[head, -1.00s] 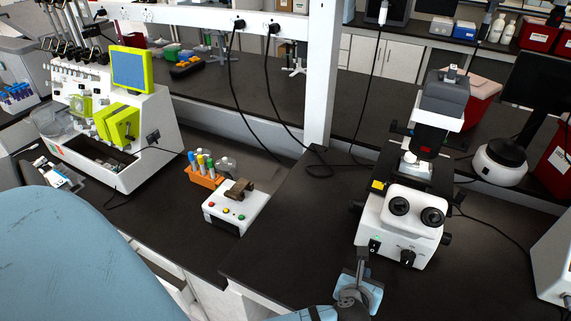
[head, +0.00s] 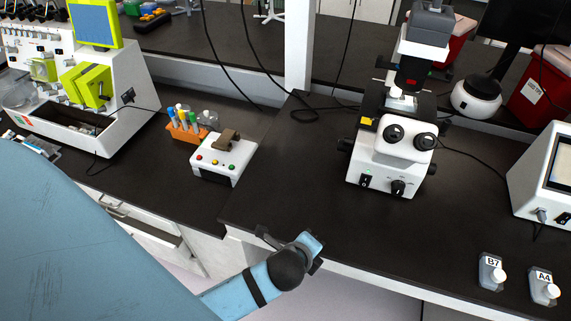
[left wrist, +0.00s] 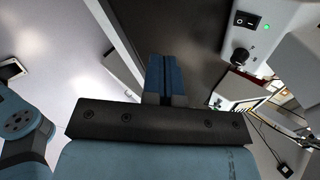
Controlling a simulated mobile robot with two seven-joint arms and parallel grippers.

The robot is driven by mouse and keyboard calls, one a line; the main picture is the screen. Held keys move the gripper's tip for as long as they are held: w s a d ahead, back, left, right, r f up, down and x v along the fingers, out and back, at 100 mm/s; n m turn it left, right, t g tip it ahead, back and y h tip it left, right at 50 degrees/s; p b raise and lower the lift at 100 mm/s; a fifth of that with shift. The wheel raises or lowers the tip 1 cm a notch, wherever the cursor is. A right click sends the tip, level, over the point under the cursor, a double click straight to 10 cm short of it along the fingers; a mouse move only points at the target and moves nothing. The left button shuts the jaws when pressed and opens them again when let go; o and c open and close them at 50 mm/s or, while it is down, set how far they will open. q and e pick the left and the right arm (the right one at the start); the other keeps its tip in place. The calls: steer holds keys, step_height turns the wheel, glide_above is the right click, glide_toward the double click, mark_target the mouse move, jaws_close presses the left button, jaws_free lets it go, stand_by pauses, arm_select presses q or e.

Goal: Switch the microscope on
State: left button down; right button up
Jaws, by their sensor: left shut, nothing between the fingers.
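The white and black microscope (head: 385,168) stands upright on the black bench. A small green light glows beside the switch. In the left wrist view the switch (left wrist: 247,20), the lit green light (left wrist: 266,27) and the knob (left wrist: 240,57) are at the upper right. My left gripper (head: 316,242) is in front and to the left of the microscope, by the bench's front edge, apart from the switch. Its blue fingers (left wrist: 166,75) are shut and empty.
Bottles labelled B7 (head: 491,272) and A4 (head: 544,289) stand at the lower right. The bench before the microscope is clear.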

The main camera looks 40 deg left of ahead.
arm_select(q)
steer(key=s+a+f+n+t+h+b, duration=0.1)
steer(key=s+f+n+h, duration=0.2)
steer(key=n, duration=0.9)
step_height(320, 180, down, 5)
steer(key=s, duration=0.2)
steer(key=shift+s+a+r+n+h+b, duration=0.2)
steer(key=shift+s+a+n+h+b, duration=0.1)
steer(key=shift+n+b, duration=0.1)
